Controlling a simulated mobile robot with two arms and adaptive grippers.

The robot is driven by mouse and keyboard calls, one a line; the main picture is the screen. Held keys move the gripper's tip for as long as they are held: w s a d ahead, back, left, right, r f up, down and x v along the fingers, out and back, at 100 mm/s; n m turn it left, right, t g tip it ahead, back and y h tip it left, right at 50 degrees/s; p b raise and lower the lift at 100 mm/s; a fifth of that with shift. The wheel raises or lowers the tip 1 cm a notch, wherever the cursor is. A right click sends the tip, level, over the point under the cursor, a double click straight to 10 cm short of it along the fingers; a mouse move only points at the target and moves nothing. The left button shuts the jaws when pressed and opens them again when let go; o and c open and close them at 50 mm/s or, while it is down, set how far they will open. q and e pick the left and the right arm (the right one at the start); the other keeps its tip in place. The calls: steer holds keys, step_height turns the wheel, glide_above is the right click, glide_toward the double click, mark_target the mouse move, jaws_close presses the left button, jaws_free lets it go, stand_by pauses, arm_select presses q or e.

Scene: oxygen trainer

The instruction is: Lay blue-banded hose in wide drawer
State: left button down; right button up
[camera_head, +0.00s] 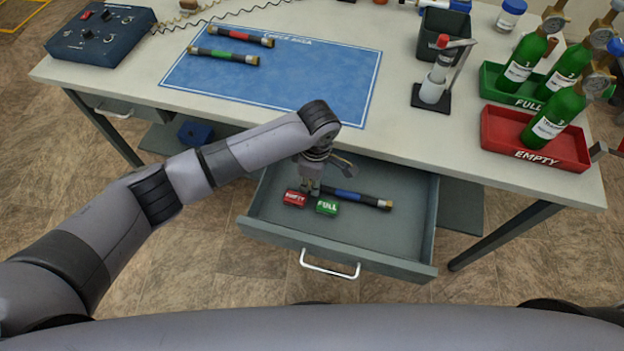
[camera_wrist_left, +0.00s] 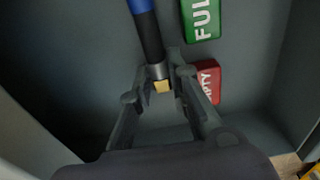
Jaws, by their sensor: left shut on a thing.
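The blue-banded hose (camera_head: 347,195) is black with a blue band and brass ends. It is inside the open wide drawer (camera_head: 400,250), slanting toward the drawer's right side. My left gripper (camera_head: 316,186) reaches down into the drawer and is shut on the hose's left end. In the left wrist view the fingers (camera_wrist_left: 162,80) close around the hose (camera_wrist_left: 148,35) near its brass tip. I cannot tell whether the hose touches the drawer floor. My right gripper is not in view.
A red EMPTY block (camera_head: 295,198) and a green FULL block (camera_head: 327,208) lie in the drawer beside the gripper. On the table (camera_head: 430,130), a blue mat (camera_head: 290,80) holds red- and green-banded hoses. Green cylinders stand in trays at right.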

arm_select(q)
steer(key=c, duration=1.8)
jaws_free()
steer(key=shift+f, duration=0.1)
step_height(320, 180, up, 12)
steer(key=shift+d+p, duration=0.3)
steer(key=shift+p, duration=0.1)
steer(key=shift+s, duration=0.1)
